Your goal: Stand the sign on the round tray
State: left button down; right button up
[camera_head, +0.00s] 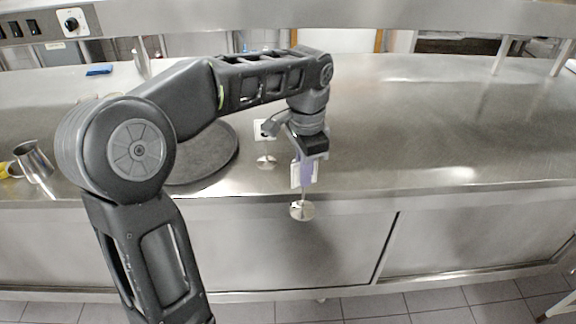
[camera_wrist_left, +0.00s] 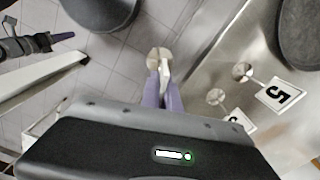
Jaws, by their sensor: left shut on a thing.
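My left gripper (camera_head: 304,178) is shut on a small table sign (camera_head: 302,211), which has a white card and a round metal base. The sign hangs upright, base down, in front of the counter's front edge. In the left wrist view the purple fingers (camera_wrist_left: 165,96) and the sign's round base (camera_wrist_left: 159,56) show over the floor. The dark round tray (camera_head: 222,158) lies on the counter to the left, partly hidden by my arm. Its edge also shows in the left wrist view (camera_wrist_left: 301,38). My right gripper is out of view.
A metal jug (camera_head: 34,162) is at far left. The counter's right side (camera_head: 430,130) is clear.

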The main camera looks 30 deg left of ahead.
pick_arm(q)
jog(key=w+d+f+n, duration=0.6)
jog(key=d+f, duration=0.3)
jog(key=f, duration=0.2)
jog(key=shift+w+d+f+n, duration=0.15)
jog(key=shift+d+f+n, duration=0.1)
jog(key=shift+n, duration=0.25)
jog(key=shift+a, duration=0.1)
